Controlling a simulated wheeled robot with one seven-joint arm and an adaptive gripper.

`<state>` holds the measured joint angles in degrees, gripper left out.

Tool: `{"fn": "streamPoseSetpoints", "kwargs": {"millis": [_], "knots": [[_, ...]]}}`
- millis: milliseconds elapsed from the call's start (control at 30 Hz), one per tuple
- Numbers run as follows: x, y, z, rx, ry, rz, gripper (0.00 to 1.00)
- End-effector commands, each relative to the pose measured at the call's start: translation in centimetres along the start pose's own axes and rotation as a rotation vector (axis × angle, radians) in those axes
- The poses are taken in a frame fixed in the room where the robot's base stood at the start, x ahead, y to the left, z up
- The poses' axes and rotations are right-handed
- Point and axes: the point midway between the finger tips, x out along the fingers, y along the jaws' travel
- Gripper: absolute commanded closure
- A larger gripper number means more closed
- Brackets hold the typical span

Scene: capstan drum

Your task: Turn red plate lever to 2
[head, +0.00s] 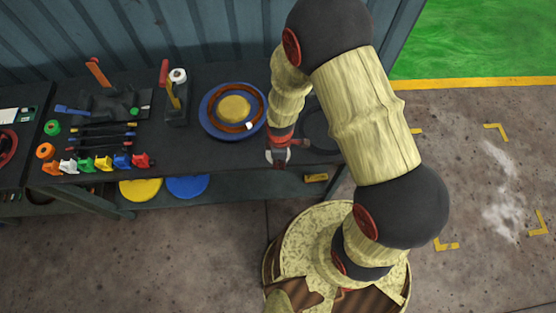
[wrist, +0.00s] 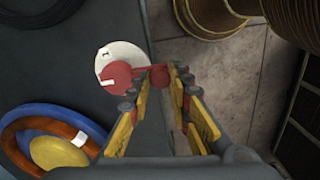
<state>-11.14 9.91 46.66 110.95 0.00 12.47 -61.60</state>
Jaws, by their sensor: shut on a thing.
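The red plate lever (wrist: 116,78) is in the wrist view, a round red hub with a white pointer mark on a white dial plate (wrist: 128,54). Its pointer mark is toward the left in that view, and its red arm reaches right to my gripper (wrist: 160,84). My gripper's yellow-padded fingers are shut on the outer part of that arm.
A blue plate with a brown ring and yellow centre (head: 234,108) lies just left of my gripper. A dark round plate (head: 320,125) is to the right, partly behind my arm. Upright red-handled levers (head: 164,72) and several small coloured parts fill the bench (head: 205,160) further left.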

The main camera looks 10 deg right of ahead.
Motion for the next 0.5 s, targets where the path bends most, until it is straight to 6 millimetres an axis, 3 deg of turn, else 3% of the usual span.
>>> {"fn": "streamPoseSetpoints", "kwargs": {"millis": [400, 433, 500], "knots": [[0.00, -0.04, 0.07, -0.006, -0.001, -0.001, 1.00], [0.00, -0.04, 0.07, -0.006, -0.001, -0.001, 0.79], [0.00, -0.03, 0.06, -0.006, -0.001, -0.001, 0.75]]}}
